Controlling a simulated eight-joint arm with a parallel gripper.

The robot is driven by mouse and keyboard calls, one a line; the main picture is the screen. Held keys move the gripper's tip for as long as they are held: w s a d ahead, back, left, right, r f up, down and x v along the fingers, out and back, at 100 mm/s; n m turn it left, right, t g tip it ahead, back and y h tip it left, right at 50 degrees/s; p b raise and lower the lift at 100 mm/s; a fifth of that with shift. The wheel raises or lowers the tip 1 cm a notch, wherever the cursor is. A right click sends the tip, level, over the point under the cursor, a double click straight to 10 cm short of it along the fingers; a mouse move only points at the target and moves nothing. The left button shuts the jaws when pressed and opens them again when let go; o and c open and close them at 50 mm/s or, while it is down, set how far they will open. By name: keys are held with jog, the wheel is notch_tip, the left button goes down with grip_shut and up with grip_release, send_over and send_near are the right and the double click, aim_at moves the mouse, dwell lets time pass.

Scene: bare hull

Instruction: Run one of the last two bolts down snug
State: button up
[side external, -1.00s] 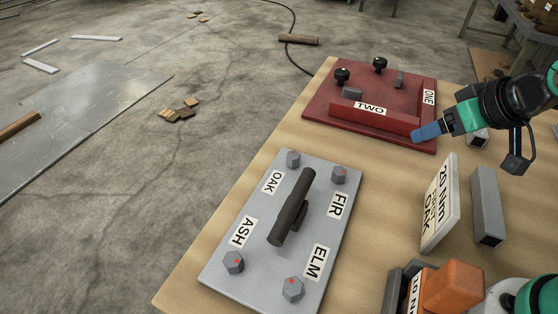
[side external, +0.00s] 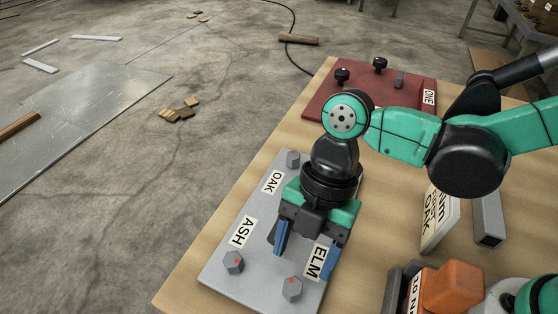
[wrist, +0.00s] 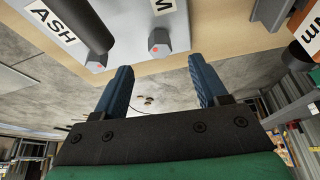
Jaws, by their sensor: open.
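A grey plate (side external: 215,273) carries hex bolts by labels. The ASH bolt (side external: 233,262) and ELM bolt (side external: 292,289) stand at its near end with red marks on top. The OAK bolt (side external: 293,158) is at the far end; the FIR bolt and label are hidden behind my arm. My gripper (side external: 304,252) is open and empty over the plate, its blue fingers on either side of the area beside the ELM label. In the wrist view the ELM bolt (wrist: 160,44) shows ahead of the gap between the fingers, apart from them, and the ASH bolt (wrist: 96,63) is left.
The plate's dark bar handle (wrist: 84,25) stands close to my gripper. A red fixture (side external: 318,98) is at the table's back. A white torque sign (side external: 435,225), a grey block (side external: 488,220) and an orange block (side external: 453,288) stand to the right.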

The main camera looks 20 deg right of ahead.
aim_at(294, 284)
jog(key=shift+x, duration=2.85)
jog(key=shift+r, duration=0.1)
grip_shut()
